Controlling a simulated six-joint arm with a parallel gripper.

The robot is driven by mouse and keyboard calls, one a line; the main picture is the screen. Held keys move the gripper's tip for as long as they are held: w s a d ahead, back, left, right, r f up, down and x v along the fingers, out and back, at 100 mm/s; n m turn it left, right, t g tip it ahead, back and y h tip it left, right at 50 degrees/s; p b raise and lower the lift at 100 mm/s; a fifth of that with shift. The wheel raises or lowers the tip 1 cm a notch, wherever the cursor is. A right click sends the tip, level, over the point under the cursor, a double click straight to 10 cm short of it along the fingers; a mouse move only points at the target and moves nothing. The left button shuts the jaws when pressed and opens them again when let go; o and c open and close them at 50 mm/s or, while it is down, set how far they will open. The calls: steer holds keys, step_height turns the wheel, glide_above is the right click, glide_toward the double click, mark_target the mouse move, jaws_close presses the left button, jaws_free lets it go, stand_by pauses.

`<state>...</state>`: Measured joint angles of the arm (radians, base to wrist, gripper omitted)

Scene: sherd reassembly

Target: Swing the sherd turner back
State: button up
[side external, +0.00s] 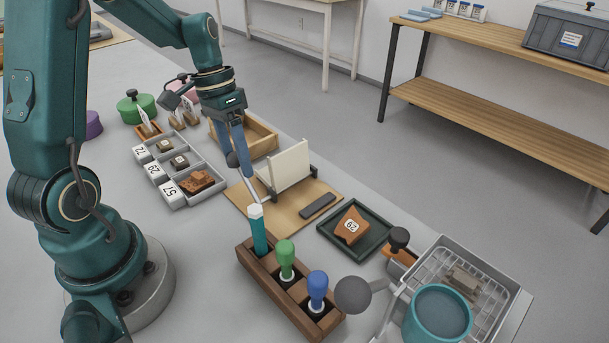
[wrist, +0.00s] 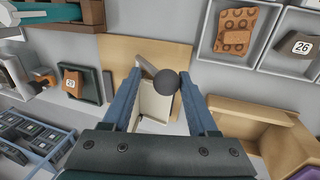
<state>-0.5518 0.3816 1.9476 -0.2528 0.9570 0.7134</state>
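The sherd turner appears to be the tan board (side external: 240,197) with a cream panel (side external: 288,167) standing tilted in dark brackets. A pale lever with a dark ball knob (side external: 232,159) rises at its left side. My gripper (side external: 241,172) is over that side of the board, pointing down. In the wrist view my gripper (wrist: 160,88) is open. The knob (wrist: 166,83) shows between its fingers, closer to the right one, with no clear contact. The cream panel (wrist: 155,106) shows behind it, partly hidden by the gripper.
A dark green tray (side external: 327,235) with a numbered sherd (side external: 352,224) is beside the board. A wooden tool rack (side external: 272,285) stands in front. Grey compartment trays (side external: 206,163) hold sherds at left; an open wooden box (side external: 262,141) is behind. A wire-basket basin (side external: 508,293) is at right.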

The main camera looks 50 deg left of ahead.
steer(key=shift+d+r+y, duration=0.3)
steer(key=shift+d, duration=0.3)
steer(key=shift+d+r+y, duration=0.3)
steer(key=shift+d, duration=0.25)
steer(key=shift+d+r+y, duration=0.3)
steer(key=shift+d+y, duration=0.2)
steer(key=shift+d, duration=0.45)
steer(key=shift+d+f+y, duration=0.15)
steer(key=shift+d+y, duration=0.4)
steer(key=shift+d, duration=0.45)
steer(key=shift+d+f+y, duration=0.2)
steer(key=shift+d+y, duration=0.3)
steer(key=shift+d, duration=0.45)
steer(key=shift+d+f+y, duration=0.15)
steer(key=shift+d+y, duration=0.4)
steer(key=shift+d, duration=0.45)
steer(key=shift+d+f+y, duration=0.4)
steer(key=shift+d+f, duration=0.15)
steer(key=shift+d, duration=0.2)
steer(key=shift+d+f+y, duration=0.7)
steer(key=shift+d+f, duration=0.25)
steer(key=shift+f, duration=0.05)
steer(key=shift+v, duration=2.75)
steer(key=shift+a+r, duration=0.1)
steer(key=shift+a, duration=0.05)
